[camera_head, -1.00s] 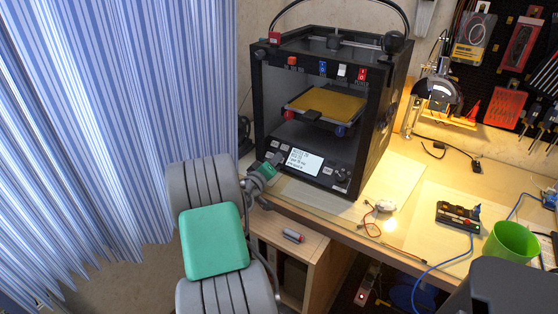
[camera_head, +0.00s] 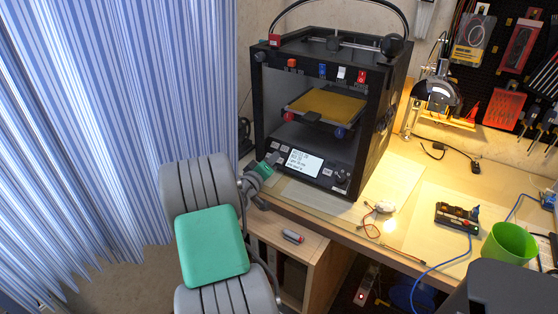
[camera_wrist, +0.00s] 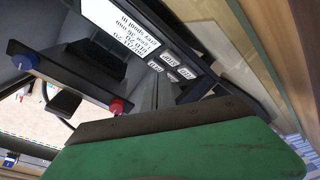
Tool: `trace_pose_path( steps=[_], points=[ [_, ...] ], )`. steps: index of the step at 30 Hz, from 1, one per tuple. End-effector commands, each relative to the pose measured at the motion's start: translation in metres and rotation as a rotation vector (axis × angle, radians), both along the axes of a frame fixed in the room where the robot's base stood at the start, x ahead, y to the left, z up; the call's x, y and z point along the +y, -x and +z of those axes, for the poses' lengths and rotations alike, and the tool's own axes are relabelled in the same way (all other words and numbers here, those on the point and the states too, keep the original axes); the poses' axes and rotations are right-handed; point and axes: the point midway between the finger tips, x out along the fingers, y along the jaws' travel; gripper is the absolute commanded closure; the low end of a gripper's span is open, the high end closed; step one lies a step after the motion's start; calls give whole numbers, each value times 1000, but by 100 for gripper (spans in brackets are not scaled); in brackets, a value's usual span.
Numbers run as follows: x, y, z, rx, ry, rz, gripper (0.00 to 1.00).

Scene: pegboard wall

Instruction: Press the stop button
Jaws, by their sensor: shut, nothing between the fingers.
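The black 3D printer (camera_head: 380,110) stands on the desk, with a sloped control panel at its lower front. The panel has a lit text screen (camera_head: 304,163) and several small pale buttons (camera_head: 285,148) to its left. In the wrist view the buttons (camera_wrist: 169,58) appear upside down beside the screen (camera_wrist: 118,25); I cannot read which label says stop. My gripper (camera_head: 273,159) is shut and empty, just in front of the panel's left end, seemingly apart from the buttons. Its green and dark fingers (camera_wrist: 165,120) fill the lower wrist view and may hide part of the panel.
A round knob (camera_head: 341,176) sits right of the screen. Red and blue knobs (camera_head: 340,133) are on the print bed's front edge. A wooden cabinet (camera_head: 318,262) with a marker (camera_head: 292,236) on it is below. A striped curtain (camera_head: 110,110) hangs at the left.

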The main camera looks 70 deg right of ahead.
Motion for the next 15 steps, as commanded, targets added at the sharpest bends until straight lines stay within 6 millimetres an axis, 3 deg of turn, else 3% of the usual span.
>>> trace_pose_path(
  steps=[9, 15],
  points=[
    [21, -4, 28, -1, 1, 1, 100],
    [28, -4, 34, 0, -1, 1, 100]
  ],
)
